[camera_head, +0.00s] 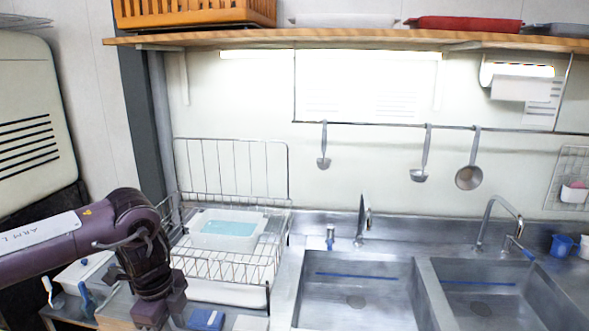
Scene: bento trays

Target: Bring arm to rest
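My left arm, marked ARM L, comes in from the left and bends down at the wrist. My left gripper (161,309) points down at the lower left, in front of the wire dish rack (268,232). Its lower end is near the bottom edge of the picture, and I cannot tell if its fingers are open or shut. A white tray with a light blue inside (229,229) sits in the rack, apart from the gripper. My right gripper is not in view.
Two steel sink basins (357,300) take up the front right, with a tall tap (497,218). Ladles (420,173) hang on a wall rail. A wooden shelf (350,40) runs above. A blue sponge-like item (206,319) lies right of the gripper.

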